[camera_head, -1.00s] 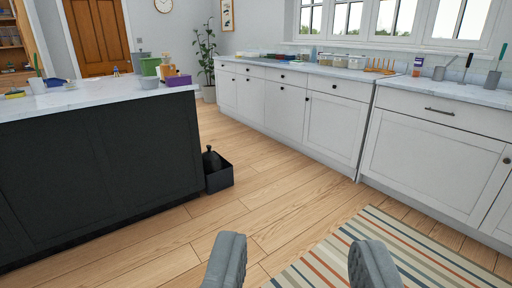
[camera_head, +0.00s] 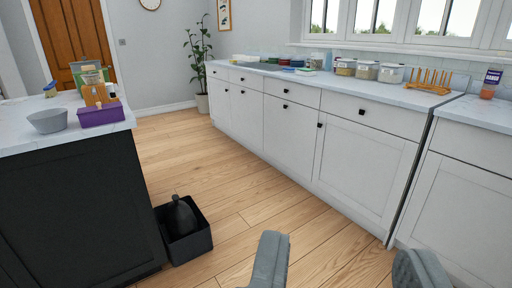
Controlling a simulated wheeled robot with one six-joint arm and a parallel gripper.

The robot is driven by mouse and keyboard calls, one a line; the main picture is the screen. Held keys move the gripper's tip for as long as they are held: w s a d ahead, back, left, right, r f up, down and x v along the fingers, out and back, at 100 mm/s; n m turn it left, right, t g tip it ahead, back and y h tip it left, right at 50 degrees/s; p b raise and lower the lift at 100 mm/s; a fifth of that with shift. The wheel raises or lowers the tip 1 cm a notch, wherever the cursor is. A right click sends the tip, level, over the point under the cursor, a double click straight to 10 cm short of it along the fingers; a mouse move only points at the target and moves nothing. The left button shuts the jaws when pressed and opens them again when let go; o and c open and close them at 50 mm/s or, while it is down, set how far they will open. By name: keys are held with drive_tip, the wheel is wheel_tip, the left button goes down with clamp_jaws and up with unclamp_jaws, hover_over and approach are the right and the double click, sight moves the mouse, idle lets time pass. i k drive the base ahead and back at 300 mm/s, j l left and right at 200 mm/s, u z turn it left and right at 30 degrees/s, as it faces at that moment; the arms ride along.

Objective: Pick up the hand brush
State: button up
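My gripper (camera_head: 345,268) is open and empty at the bottom of the view, with its two grey fingers apart above the wooden floor. I cannot make out a hand brush for certain. A black bin-like box (camera_head: 190,246) stands on the floor at the end of the dark island. A dark rounded object (camera_head: 181,216) sits in it; what it is I cannot tell.
The dark island (camera_head: 75,215) is at the left, with a grey bowl (camera_head: 47,121) and a purple box (camera_head: 101,115) on top. White cabinets (camera_head: 360,155) run along the right, with containers and an orange rack (camera_head: 429,82) on the counter. The floor between is clear.

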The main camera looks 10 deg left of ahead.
sight(52, 88)
drive_tip(key=i+l, duration=0.1)
drive_tip(key=i, duration=2.2)
drive_tip(key=i+j+u, duration=0.1)
drive_tip(key=i+u, duration=0.25)
drive_tip(key=i, duration=0.3)
drive_tip(key=i+u, duration=0.35)
drive_tip(key=i, duration=0.35)
drive_tip(key=i+l+u, duration=0.35)
drive_tip(key=i, duration=0.3)
drive_tip(key=i+j+u, duration=0.15)
drive_tip(key=i+u, duration=0.15)
drive_tip(key=i, duration=0.45)
drive_tip(key=i+u, duration=0.25)
drive_tip(key=i, duration=0.5)
drive_tip(key=i+l+u, duration=0.3)
drive_tip(key=i, duration=0.5)
drive_tip(key=i+u, duration=0.25)
drive_tip(key=u, duration=0.15)
drive_tip(key=i+u, duration=0.25)
drive_tip(key=u, duration=0.15)
drive_tip(key=i+u, duration=0.35)
drive_tip(key=i+l+u, duration=0.15)
drive_tip(key=u, duration=0.25)
drive_tip(key=i+l+u, duration=0.15)
drive_tip(key=u, duration=0.2)
drive_tip(key=i+j, duration=0.15)
drive_tip(key=j, duration=0.15)
drive_tip(key=i+j, duration=0.15)
drive_tip(key=j, duration=0.2)
